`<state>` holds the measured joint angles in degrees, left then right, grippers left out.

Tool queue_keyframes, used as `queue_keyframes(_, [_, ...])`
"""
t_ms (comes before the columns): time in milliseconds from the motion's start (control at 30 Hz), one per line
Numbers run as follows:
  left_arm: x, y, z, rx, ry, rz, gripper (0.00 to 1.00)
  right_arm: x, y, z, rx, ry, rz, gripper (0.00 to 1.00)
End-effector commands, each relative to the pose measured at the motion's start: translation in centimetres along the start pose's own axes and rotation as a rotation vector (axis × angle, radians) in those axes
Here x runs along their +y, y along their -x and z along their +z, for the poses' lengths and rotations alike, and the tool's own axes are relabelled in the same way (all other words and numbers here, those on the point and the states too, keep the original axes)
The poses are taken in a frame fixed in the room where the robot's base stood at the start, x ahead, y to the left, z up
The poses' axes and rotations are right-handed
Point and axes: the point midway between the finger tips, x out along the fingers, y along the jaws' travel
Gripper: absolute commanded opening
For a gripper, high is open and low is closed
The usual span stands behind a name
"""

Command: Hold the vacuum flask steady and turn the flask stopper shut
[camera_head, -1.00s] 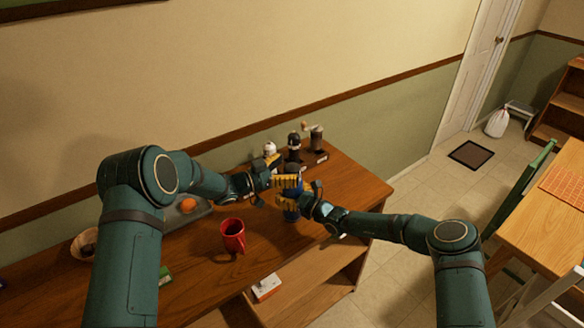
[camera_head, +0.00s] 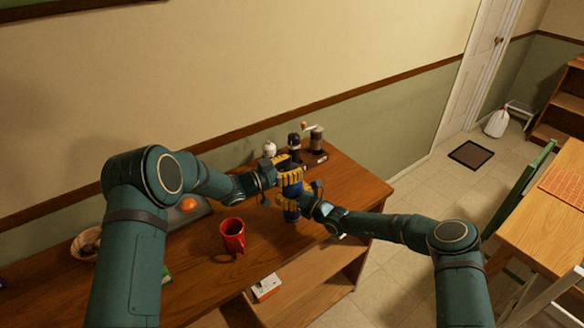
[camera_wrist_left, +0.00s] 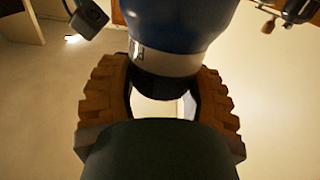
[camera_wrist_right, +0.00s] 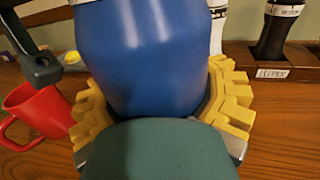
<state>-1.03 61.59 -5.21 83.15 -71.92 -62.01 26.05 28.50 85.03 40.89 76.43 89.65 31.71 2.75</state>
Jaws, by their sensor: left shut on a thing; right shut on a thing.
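The vacuum flask has a blue body with a pale band below a black stopper. My right gripper (camera_head: 290,193) is shut around the blue body, which fills the right wrist view (camera_wrist_right: 150,65). My left gripper (camera_head: 284,166) is higher, at the flask's top. In the left wrist view the flask (camera_wrist_left: 180,22) appears upside down, with the black stopper (camera_wrist_left: 166,88) between the yellow fingers. The fingers hide much of the flask in the head view.
A red mug (camera_head: 232,235) stands left of the flask. An orange fruit (camera_head: 188,204) lies on a grey tray, with a bowl (camera_head: 87,244) farther left. A rack with a white-topped shaker (camera_head: 270,149), a dark mill (camera_head: 294,146) and a crank grinder (camera_head: 316,138) is close behind the grippers.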

Motion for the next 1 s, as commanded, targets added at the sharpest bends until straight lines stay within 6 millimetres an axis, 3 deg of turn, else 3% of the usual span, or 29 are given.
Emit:
queue_keyframes(500, [0.06, 0.02, -0.03, -0.001, 0.002, -0.338, 0.15, 0.08, -0.01, -0.02, 0.0, 0.0, 0.001, 0.23])
queue_keyframes(1000, [0.0, 0.06, 0.01, -0.004, 0.0, -0.388, 0.15, 0.08, -0.01, -0.03, 0.0, 0.0, 0.001, 0.23])
